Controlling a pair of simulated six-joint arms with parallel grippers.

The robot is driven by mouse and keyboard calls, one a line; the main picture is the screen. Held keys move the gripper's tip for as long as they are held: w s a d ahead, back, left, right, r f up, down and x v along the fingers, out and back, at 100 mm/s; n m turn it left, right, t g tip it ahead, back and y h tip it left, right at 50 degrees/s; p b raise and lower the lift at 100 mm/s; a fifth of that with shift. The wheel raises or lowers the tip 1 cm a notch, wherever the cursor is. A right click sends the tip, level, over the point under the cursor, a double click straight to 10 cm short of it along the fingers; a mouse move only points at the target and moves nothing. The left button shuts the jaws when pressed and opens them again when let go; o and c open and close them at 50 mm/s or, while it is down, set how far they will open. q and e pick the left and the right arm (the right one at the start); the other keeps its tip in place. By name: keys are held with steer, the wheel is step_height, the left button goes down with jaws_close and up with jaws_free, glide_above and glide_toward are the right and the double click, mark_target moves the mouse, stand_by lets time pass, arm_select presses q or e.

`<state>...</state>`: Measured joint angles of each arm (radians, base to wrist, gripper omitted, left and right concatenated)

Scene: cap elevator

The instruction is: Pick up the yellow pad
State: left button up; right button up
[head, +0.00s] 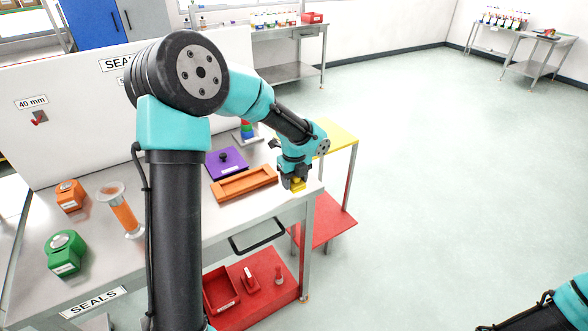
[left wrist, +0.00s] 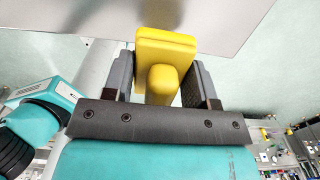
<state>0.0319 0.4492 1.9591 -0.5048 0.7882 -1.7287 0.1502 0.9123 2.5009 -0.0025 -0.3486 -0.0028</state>
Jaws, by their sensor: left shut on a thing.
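The yellow pad (head: 298,184) is a small block near the right corner of the metal workbench in the head view. In the left wrist view the yellow pad (left wrist: 167,60) shows a flat rectangular plate with a rounded knob, which sits between the two dark fingers. My left gripper (head: 294,182) points down and is shut on the yellow pad. The left gripper (left wrist: 165,85) also shows in the wrist view. Whether the pad touches the bench is hard to tell. My right gripper is not in view; only part of my right arm shows at the lower right.
An orange tray (head: 222,193) and a purple plate with a dark knob (head: 226,161) lie left of the gripper on the workbench (head: 220,222). Orange (head: 70,195) and green (head: 66,252) devices stand at the left. A yellow-topped table (head: 342,137) stands behind. Floor at right is clear.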

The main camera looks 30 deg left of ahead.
mark_target(295, 187)
arm_select(q)
steer(key=shift+s+d+r, duration=0.1)
steer(key=shift+s+d, duration=0.45)
steer(key=shift+s, duration=0.3)
steer(key=shift+s+d+r, duration=0.1)
steer(key=shift+s+d, duration=0.4)
steer(key=shift+s, duration=0.35)
